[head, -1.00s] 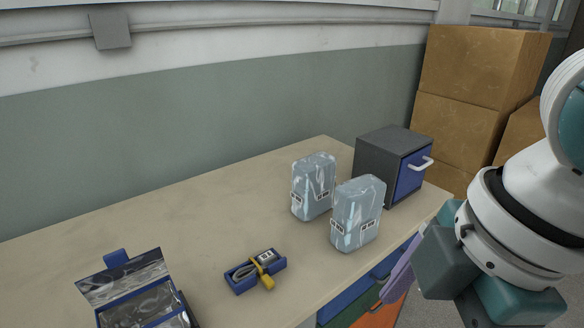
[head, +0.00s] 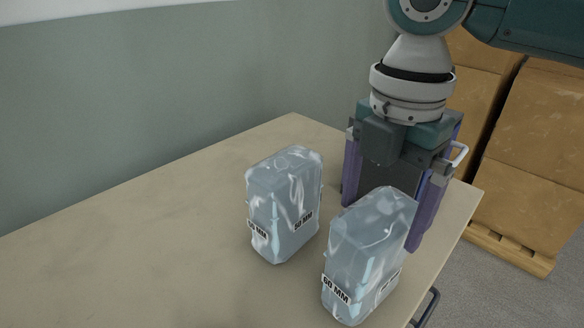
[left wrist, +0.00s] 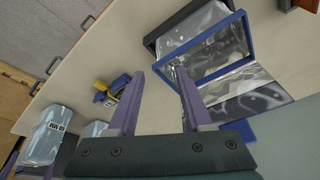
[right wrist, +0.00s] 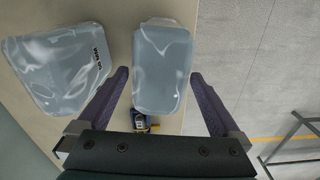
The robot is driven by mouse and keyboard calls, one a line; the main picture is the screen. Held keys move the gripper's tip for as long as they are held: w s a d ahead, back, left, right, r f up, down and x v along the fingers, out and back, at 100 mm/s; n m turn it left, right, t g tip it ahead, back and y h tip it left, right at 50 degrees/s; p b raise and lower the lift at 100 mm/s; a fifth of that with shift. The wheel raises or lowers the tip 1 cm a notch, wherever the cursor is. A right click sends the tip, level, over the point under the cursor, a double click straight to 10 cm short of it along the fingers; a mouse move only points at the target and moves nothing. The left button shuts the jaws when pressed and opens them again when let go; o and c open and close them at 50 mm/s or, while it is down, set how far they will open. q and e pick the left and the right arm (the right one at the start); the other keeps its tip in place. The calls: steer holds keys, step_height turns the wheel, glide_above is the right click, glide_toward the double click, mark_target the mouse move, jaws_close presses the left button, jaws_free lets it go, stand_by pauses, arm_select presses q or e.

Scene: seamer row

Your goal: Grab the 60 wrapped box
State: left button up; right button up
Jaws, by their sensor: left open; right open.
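The 60 wrapped box (head: 365,262), in clear crinkled film with a "60 MM" label, stands upright near the table's right edge in the head view. A similar wrapped box (head: 283,205), labelled 50 MM, stands to its left, a small gap apart. My right gripper (head: 388,222) is open and points down just behind the 60 box. In the right wrist view the 60 box (right wrist: 163,65) appears between the spread fingers, neither clearly touching it; the other box (right wrist: 62,68) is outside them on the left. My left gripper (left wrist: 160,74) is open and empty.
The table (head: 130,250) is clear left of the boxes.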

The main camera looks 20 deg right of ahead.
step_height(320, 180, down, 5)
steer(key=shift+s+r, duration=0.1)
steer(key=shift+r, duration=0.05)
steer(key=shift+c, duration=0.2)
steer(key=c, duration=1.5)
steer(key=shift+r, duration=0.1)
